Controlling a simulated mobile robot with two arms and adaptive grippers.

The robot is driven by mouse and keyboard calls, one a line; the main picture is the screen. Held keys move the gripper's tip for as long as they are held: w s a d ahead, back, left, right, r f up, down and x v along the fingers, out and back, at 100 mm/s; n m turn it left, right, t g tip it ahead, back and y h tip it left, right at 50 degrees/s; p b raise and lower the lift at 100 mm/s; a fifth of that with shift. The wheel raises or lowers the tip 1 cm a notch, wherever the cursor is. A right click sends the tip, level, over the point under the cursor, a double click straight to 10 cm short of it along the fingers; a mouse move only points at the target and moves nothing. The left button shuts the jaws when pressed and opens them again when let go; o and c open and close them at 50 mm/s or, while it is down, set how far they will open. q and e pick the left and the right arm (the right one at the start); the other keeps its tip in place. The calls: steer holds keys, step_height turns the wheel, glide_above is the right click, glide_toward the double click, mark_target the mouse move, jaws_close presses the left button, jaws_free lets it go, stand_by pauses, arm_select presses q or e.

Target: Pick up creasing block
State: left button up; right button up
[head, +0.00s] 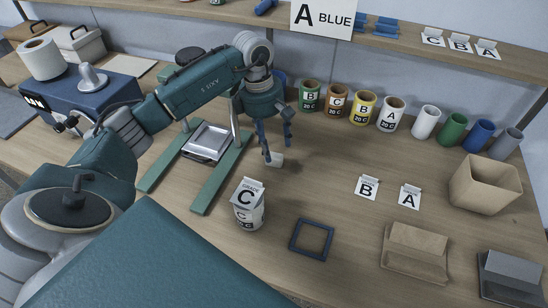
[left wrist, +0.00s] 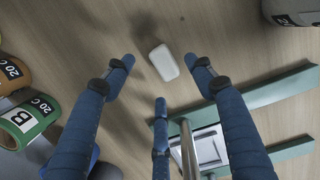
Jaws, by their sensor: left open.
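A small white block (head: 275,160), which looks like the creasing block, lies on the wooden table just right of the green-legged stand. It also shows in the left wrist view (left wrist: 164,63), between and slightly beyond my fingertips. My left gripper (head: 278,145) points down over it with its blue fingers spread. In the left wrist view the open fingers (left wrist: 165,72) flank the block on both sides, with a third finger below. I see no finger closed on it. My right gripper is not in view.
The green-legged stand (head: 196,178) with a metal tray is close left of the block. A white container labelled C (head: 248,214) stands nearer, beside a blue square frame (head: 311,239). Several coloured labelled cups (head: 362,108) line the back.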

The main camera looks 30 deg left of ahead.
mark_target(274, 153)
arm_select(q)
steer(key=f, duration=0.1)
steer(key=f+p, duration=0.1)
steer(key=f, duration=0.2)
steer(key=shift+d+f, duration=0.1)
steer(key=shift+d, duration=0.25)
steer(key=c, duration=1.1)
